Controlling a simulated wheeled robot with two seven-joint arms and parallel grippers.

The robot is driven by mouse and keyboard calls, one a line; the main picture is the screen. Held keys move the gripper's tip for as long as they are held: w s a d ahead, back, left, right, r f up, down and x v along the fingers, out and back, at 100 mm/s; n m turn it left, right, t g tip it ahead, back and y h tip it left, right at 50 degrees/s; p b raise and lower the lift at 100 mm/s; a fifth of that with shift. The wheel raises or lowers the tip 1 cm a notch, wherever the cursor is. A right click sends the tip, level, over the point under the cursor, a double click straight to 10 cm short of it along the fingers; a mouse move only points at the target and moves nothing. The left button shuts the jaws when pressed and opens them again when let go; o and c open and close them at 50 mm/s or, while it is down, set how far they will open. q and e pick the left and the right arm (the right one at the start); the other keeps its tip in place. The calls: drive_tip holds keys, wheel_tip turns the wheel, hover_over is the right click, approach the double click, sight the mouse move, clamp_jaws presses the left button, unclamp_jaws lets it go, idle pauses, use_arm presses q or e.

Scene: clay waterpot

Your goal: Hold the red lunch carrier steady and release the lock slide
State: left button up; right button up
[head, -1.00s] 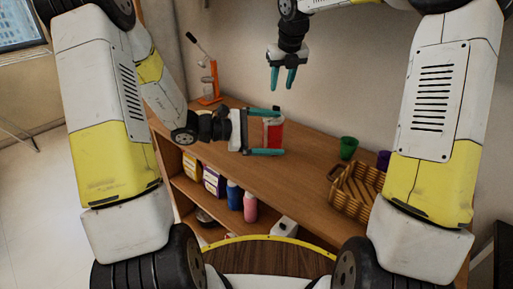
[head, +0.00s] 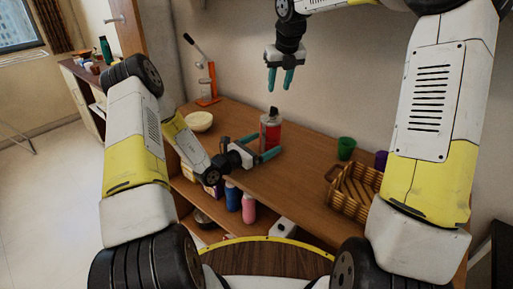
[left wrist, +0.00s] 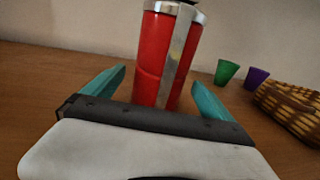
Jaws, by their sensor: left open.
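The red lunch carrier (head: 270,136) stands upright on the wooden counter. It has a silver top, a dark part above that, and a silver strip down its side, clear in the left wrist view (left wrist: 152,50). I cannot tell which part is the lock slide. My left gripper (head: 264,147) is open, low over the counter, facing the carrier. In the left wrist view its teal fingers flank the carrier's lower part; how far they reach around it is unclear. My right gripper (head: 280,89) is open and empty, pointing down above the carrier, apart from it.
A woven basket (head: 352,193), a green cup (head: 346,149) and a purple cup (head: 381,160) stand to the right. A cream bowl (head: 199,121) and an orange lever press (head: 208,85) are at the left. Bottles (head: 249,208) stand on the shelf below.

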use_arm(q)
drive_tip(key=shift+x, duration=1.7)
